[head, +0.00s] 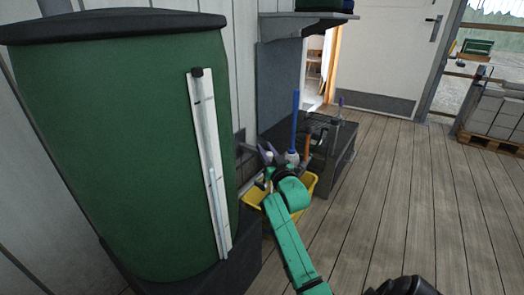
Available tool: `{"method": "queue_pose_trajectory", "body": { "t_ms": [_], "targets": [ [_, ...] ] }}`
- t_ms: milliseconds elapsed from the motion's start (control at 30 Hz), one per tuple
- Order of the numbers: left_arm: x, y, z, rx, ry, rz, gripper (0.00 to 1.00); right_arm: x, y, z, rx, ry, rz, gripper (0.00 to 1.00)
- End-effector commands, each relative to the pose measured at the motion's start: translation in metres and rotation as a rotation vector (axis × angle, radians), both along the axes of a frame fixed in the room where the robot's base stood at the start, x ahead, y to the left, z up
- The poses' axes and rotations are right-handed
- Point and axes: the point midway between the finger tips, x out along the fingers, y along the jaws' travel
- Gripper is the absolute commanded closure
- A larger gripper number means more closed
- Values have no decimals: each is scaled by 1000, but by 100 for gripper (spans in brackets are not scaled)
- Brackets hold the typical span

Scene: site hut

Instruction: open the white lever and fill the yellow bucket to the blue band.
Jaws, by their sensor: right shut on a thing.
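The yellow bucket (312,184) stands on the floor just right of the green barrel (120,150), partly hidden by my right arm. Its inside, its water level and the blue band cannot be made out. My right gripper (263,181) is over the bucket's left side, close to the barrel's lower right edge. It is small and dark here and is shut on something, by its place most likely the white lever. The lever itself cannot be made out clearly. My left gripper is not in view.
The barrel has a black lid (110,27) and a white upright strip (208,165) with a clear tube. Behind the bucket, a dark low rack (341,155) stands near a blue-handled tool (295,120). The plank floor (400,200) to the right is clear.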

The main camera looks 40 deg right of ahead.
Motion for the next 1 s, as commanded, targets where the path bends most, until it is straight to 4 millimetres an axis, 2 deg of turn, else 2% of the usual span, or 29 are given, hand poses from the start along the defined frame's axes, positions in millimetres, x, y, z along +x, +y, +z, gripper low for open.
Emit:
{"method": "queue_pose_trajectory", "body": {
  "t_ms": [33,300,433,800,1000],
  "targets": [
    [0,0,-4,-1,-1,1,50,-5,-1,-5,14,-25,0,100],
    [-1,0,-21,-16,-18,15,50,-33,-10,-10,73,-227,0,100],
    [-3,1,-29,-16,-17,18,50,-40,-12,-10,88,-282,1,100],
    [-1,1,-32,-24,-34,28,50,-49,-15,-11,110,-352,0,100],
    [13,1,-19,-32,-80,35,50,-50,-15,-11,112,-360,1,100]
  ]
}}
